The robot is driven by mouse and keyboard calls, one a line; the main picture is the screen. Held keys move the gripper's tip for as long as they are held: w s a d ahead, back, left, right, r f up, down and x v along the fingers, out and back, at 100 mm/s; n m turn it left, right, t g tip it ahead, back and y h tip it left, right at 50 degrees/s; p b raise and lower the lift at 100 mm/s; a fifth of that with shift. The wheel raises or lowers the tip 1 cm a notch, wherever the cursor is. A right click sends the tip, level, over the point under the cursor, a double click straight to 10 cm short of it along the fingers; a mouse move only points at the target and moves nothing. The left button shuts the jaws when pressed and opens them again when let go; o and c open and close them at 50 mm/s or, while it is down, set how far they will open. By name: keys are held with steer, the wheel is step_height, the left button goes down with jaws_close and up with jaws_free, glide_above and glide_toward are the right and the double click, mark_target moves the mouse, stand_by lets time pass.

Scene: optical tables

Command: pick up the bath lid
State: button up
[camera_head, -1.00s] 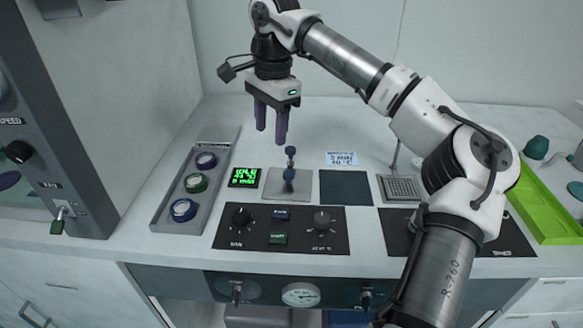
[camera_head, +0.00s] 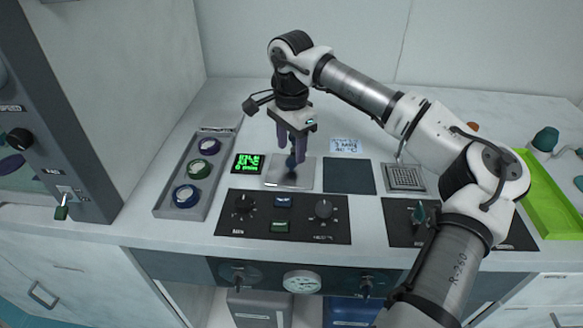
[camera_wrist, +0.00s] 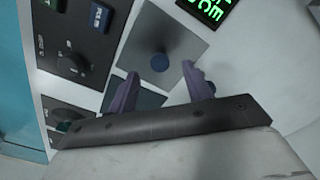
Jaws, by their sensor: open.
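The bath lid looks to be the square grey metal plate (camera_head: 276,180) with a blue ball knob on a thin stem. It lies flat on the bench. In the wrist view the plate (camera_wrist: 150,30) shows with its round blue knob (camera_wrist: 160,62) standing up near its middle. My gripper (camera_head: 291,156) is open, its two purple fingers pointing down above the lid. In the wrist view the knob appears just beyond the gap between the fingertips (camera_wrist: 160,80), not gripped. The fingers partly hide the knob in the head view.
A grey tray (camera_head: 160,208) with several coloured ringed discs is at left of the lid, beside a green-lit display (camera_head: 249,163). A black control panel (camera_head: 262,226) lies in front. A dark square (camera_head: 348,177) and a perforated plate (camera_head: 404,178) are at right, then a green tray (camera_head: 552,205).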

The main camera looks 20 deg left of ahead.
mark_target(291, 160)
steer(key=shift+f, duration=1.6)
steer(key=shift+c, duration=0.4)
steer(key=c, duration=1)
jaws_close()
steer(key=shift+r, duration=0.15)
